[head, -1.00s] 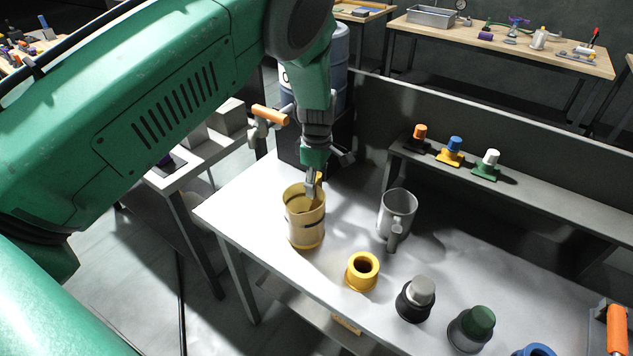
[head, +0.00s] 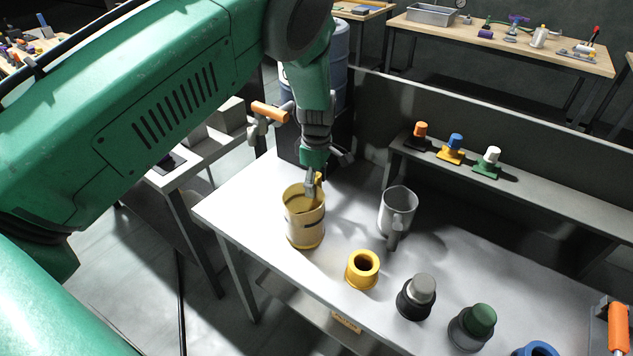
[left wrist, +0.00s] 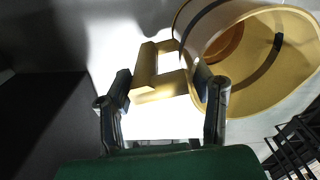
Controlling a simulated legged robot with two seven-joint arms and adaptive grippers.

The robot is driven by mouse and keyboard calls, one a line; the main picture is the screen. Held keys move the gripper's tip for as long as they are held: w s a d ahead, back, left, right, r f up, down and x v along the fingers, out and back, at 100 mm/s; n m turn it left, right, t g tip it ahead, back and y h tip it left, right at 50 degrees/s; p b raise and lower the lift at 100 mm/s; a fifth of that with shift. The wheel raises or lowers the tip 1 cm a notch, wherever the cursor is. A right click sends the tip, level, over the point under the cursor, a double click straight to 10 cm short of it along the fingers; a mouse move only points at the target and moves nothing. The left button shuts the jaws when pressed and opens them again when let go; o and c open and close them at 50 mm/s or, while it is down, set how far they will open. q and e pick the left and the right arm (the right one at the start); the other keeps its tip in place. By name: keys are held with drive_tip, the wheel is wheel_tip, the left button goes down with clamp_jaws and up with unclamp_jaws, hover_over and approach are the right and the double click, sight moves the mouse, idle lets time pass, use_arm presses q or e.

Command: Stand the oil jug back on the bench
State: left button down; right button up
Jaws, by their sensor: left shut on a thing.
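The oil jug (head: 304,226), a cream and yellow open-topped jug with dark marks, is upright at the left end of the bench (head: 245,195). Its base appears to be on the bench top, though a small gap cannot be ruled out. My left gripper (head: 314,188) reaches down from above at the jug's far side. In the left wrist view, the fingers of my left gripper (left wrist: 165,90) are shut on the jug's yellow handle (left wrist: 158,72), with the jug's open mouth (left wrist: 255,50) to the right. My right gripper is not in view.
A grey jug (head: 397,208) stands right of the oil jug. A yellow ring-shaped piece (head: 362,270) and capped dark pieces (head: 416,298) line the front. A raised shelf (head: 530,190) with small coloured-knob pieces runs along the back. Bare bench lies left of the oil jug.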

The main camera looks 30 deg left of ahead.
use_arm(q)
drive_tip(key=shift+f, duration=0.15)
drive_tip(key=c, duration=0.6)
unclamp_jaws()
drive_tip(key=shift+w+r+p, duration=0.1)
drive_tip(key=shift+r+p, duration=2.7)
drive_tip(key=shift+r, duration=1.25)
